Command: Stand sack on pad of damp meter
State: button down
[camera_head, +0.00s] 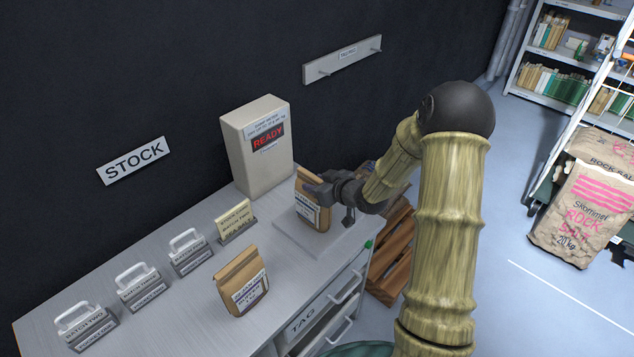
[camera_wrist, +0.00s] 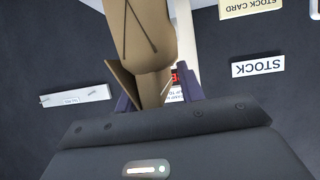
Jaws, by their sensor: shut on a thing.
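A brown paper sack (camera_head: 309,196) with a white label is at the damp meter, upright over its pale pad (camera_head: 309,246). I cannot tell whether its base touches the pad. My gripper (camera_head: 318,190) is shut on this sack near its upper part, from the right. In the wrist view the sack (camera_wrist: 145,40) sits between my fingers (camera_wrist: 158,98) and hides much of the scene. The damp meter (camera_head: 262,150) is a tall pale box with a dark display reading READY. A second brown sack (camera_head: 243,281) with a label stands on the counter, left of the pad.
Several handled tag blocks (camera_head: 137,289) line the counter's left side. A small yellow card stand (camera_head: 236,222) is left of the meter. A green button (camera_head: 368,244) is at the counter's right edge, above the drawers (camera_head: 318,318). A tag rail (camera_head: 342,60) is on the wall.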

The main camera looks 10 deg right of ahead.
jog(key=c, duration=0.9)
grip_release()
jog(key=shift+r, duration=0.15)
jog(key=v, duration=1.2)
jog(key=shift+s, duration=0.1)
